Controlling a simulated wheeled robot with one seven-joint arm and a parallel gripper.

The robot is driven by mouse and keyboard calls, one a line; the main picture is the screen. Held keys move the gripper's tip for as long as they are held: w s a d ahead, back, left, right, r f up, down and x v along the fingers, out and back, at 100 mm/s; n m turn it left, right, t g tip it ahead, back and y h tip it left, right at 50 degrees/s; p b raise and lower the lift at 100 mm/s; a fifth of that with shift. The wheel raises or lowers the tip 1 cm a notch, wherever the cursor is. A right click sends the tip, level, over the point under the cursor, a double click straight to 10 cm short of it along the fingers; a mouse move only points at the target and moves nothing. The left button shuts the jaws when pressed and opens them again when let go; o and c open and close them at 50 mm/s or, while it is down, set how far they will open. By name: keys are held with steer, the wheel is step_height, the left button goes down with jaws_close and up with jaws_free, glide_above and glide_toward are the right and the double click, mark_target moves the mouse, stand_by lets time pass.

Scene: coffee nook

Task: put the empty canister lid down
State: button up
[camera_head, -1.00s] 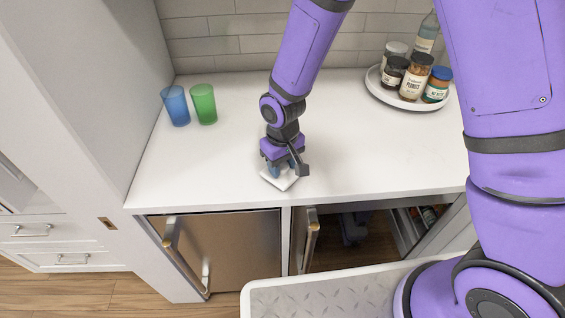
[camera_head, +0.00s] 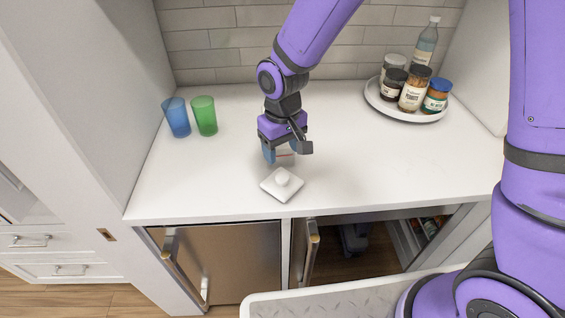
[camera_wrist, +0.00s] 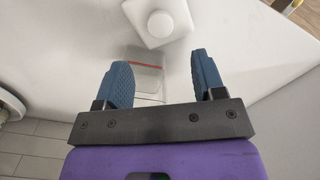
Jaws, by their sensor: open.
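The canister lid (camera_head: 282,187) is a white square plate with a round knob. It lies flat on the white counter near its front edge, knob up. It also shows at the top of the wrist view (camera_wrist: 150,20). My gripper (camera_head: 281,156) is above the counter, just behind the lid and apart from it. In the wrist view its two blue fingers (camera_wrist: 160,78) are spread with nothing held. A clear, box-like object with a red line (camera_wrist: 146,72) shows beyond and between the fingers, and I cannot tell quite what it is.
A blue cup (camera_head: 177,117) and a green cup (camera_head: 204,116) stand at the back left of the counter (camera_head: 390,165). A round white tray (camera_head: 403,114) with several jars and a bottle is at the back right. The counter's middle right is clear.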

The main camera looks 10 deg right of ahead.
steer(key=shift+r, duration=1.5)
steer(key=s+d+r+m+t, duration=0.1)
steer(key=s+d+r, duration=0.1)
steer(key=d+r, duration=0.55)
steer(key=s+d+r+m+t, duration=0.2)
steer(key=s+d+r, duration=0.1)
steer(key=d+r, duration=0.45)
steer(key=s+d+r+m+t, duration=0.2)
steer(key=s+d+r, duration=0.5)
steer(key=s, duration=0.6)
steer(key=shift+s+d+r+m, duration=0.2)
steer(key=shift+s+d+m, duration=0.1)
steer(key=shift+d, duration=0.95)
